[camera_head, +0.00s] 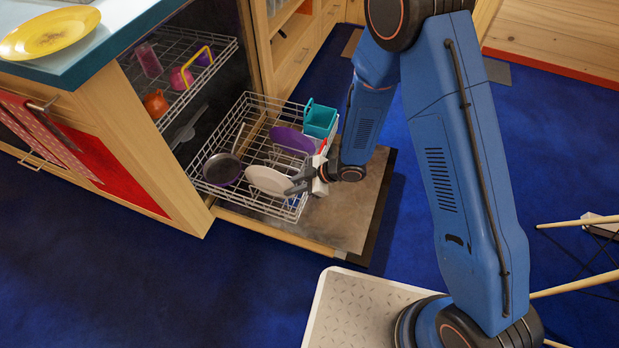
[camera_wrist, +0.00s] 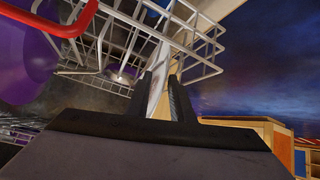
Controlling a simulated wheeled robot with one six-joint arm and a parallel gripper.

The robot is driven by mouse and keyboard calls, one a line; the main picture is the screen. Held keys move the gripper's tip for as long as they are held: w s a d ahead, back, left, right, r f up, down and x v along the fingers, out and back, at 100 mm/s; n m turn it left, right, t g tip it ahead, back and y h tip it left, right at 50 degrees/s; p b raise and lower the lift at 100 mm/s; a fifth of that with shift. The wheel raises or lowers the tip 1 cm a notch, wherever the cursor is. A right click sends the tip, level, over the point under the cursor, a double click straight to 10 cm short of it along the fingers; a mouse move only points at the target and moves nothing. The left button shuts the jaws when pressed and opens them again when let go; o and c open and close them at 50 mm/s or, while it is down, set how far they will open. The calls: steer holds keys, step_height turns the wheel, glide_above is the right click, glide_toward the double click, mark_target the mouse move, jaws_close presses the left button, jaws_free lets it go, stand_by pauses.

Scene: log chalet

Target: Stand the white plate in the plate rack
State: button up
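The white plate (camera_head: 268,180) is at the front right part of the pulled-out lower wire rack (camera_head: 206,190) of the dishwasher, tilted. In the wrist view it shows nearly edge-on (camera_wrist: 157,80) between my two fingers. My gripper (camera_head: 298,186) reaches in over the rack's right side and is closed on the plate's rim; the fingers also show in the wrist view (camera_wrist: 160,105). White wires of the rack (camera_wrist: 190,40) stand close beyond the plate. Whether the plate's lower edge touches the rack floor is hidden.
A dark pan (camera_head: 222,168), a purple dish (camera_head: 293,140) and a teal container (camera_head: 320,119) occupy the lower rack. The upper rack (camera_head: 190,62) holds cups. A yellow plate (camera_head: 48,35) lies on the counter. The open door (camera_head: 350,215) lies under the rack.

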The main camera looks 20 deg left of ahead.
steer(key=v, duration=1.6)
steer(key=shift+r, duration=0.3)
steer(key=shift+d, duration=0.1)
